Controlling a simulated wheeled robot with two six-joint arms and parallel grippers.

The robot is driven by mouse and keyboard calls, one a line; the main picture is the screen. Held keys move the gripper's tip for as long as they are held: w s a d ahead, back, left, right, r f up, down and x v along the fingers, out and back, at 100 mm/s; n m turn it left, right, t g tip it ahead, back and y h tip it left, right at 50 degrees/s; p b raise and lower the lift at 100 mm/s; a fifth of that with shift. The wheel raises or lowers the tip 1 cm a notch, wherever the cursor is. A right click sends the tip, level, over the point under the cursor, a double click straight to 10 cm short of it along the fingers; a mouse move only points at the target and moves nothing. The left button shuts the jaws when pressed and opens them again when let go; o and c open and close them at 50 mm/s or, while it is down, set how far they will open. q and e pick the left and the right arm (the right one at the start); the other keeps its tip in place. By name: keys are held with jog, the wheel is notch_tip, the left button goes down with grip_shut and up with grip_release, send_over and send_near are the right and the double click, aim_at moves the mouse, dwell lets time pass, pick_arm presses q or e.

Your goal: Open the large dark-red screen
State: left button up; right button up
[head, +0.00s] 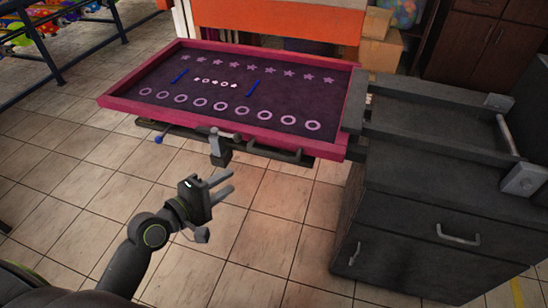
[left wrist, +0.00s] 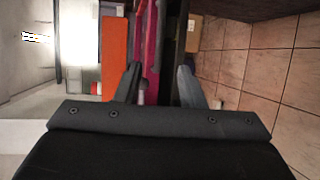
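The large dark-red screen (head: 150,107) lies about level, with a crimson frame around a dark purple sheet of rings, stars and blue marks. A grey clamp-like bracket (head: 219,150) sticks out from the middle of its front edge. My left gripper (head: 229,181) is open and empty, in front of and below that bracket and apart from it. In the left wrist view the screen's frame (left wrist: 152,55) shows edge-on between the two spread fingers (left wrist: 158,82). The underside of the screen is mostly hidden in the head view. My right gripper is not in view.
A dark grey cabinet (head: 430,235) with handles stands right of the screen, with grey rails (head: 440,130) on top. An orange panel (head: 280,22) and cardboard boxes (head: 378,50) are behind. The tiled floor (head: 90,180) is clear at the left front.

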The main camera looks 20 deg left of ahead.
aim_at(271, 153)
pick_arm(q)
jog(key=x, duration=1.7)
jog(key=shift+a+f, duration=0.1)
jog(key=shift+f, duration=0.1)
jog(key=shift+c, duration=0.3)
grip_shut()
